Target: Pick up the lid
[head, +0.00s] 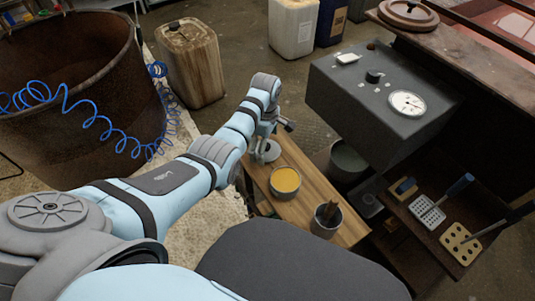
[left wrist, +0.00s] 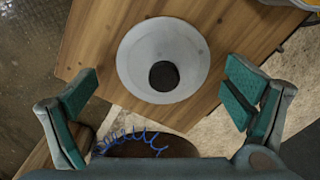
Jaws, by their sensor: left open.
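The lid (left wrist: 130,62) is a round pale grey disc with a black knob (left wrist: 163,75) in its middle. It lies flat on a wooden board (left wrist: 225,25). In the head view the lid (head: 266,153) shows at the far end of the board, partly hidden by my left arm. My left gripper (left wrist: 160,92) is open, its two green-padded fingers apart on either side of the lid in the picture, with nothing between the pads touching it. In the head view my left gripper (head: 275,126) is over the lid. My right gripper is not in view.
A pot with yellow contents (head: 285,183) and a small pot holding a dark stick (head: 326,219) stand on the board. A dark box with a gauge (head: 385,105) is to the right. Blue coiled hose (head: 90,120) hangs by a big rusty tub (head: 65,65).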

